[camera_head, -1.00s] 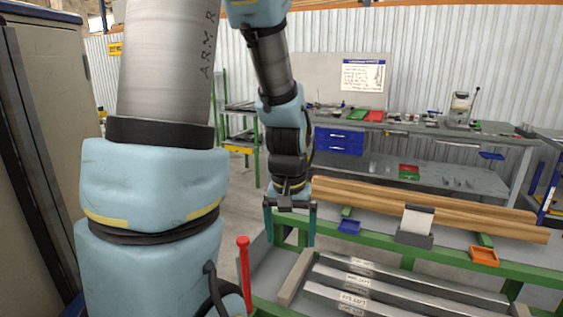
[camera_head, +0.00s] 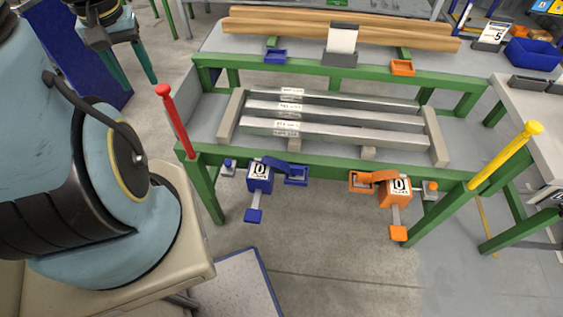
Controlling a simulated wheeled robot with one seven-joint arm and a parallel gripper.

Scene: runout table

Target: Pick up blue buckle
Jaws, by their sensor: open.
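The blue buckle (camera_head: 261,177) hangs on the front green rail of the runout table, left of centre, with a blue strap arm to its right and a blue tab below. It carries a white label reading 0. A matching orange buckle (camera_head: 392,190) hangs on the same rail to the right. My gripper (camera_head: 137,82) is at the upper left, its two teal fingers apart and pointing down, with nothing between them. It is well away from the blue buckle, up and to the left in the picture.
The green-framed table (camera_head: 330,160) holds several metal bars (camera_head: 330,118). A red post (camera_head: 175,120) stands at its left corner and a yellow-topped post (camera_head: 505,155) at its right. Wooden beams (camera_head: 350,27) lie behind. The floor (camera_head: 330,260) in front is clear.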

